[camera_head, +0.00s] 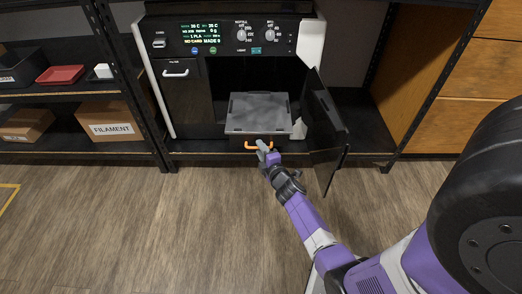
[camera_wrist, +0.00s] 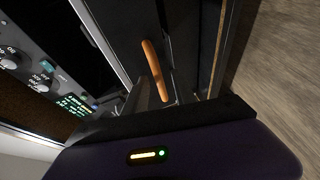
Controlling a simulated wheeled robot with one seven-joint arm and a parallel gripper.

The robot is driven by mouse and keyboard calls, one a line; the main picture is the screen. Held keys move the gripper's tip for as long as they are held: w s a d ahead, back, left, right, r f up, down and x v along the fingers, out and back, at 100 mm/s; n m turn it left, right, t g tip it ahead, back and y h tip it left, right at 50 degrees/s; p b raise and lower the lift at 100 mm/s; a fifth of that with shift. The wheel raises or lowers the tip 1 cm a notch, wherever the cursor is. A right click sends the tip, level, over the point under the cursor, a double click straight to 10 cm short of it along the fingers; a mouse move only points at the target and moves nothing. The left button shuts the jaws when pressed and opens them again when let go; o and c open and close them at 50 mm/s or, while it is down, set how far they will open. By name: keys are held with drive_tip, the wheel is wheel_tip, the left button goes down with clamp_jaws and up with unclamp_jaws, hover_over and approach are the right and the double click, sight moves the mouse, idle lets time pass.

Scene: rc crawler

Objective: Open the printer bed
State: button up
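The printer (camera_head: 225,40) stands on a low shelf with its dark door (camera_head: 328,130) swung open to the right. The grey printer bed (camera_head: 258,112) shows flat in the open bay, with an orange handle (camera_head: 252,146) on its dark front. I cannot tell exactly how far out the bed sits. My gripper (camera_head: 263,148) is at the right part of this handle. The orange handle also shows in the wrist view (camera_wrist: 156,70), close ahead of my gripper. The fingers are dark and partly hidden, so their grip on the handle is unclear.
A small closed compartment with a white handle (camera_head: 176,73) is left of the bay. A filament box (camera_head: 110,123) and a red tray (camera_head: 61,75) are on the left shelves. The open door stands close to the right of my arm. The wooden floor (camera_head: 130,215) in front is clear.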

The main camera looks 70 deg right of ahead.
drive_tip(key=v, duration=0.8)
drive_tip(key=shift+b, duration=0.35)
drive_tip(key=shift+w+d, duration=0.1)
idle(0.4)
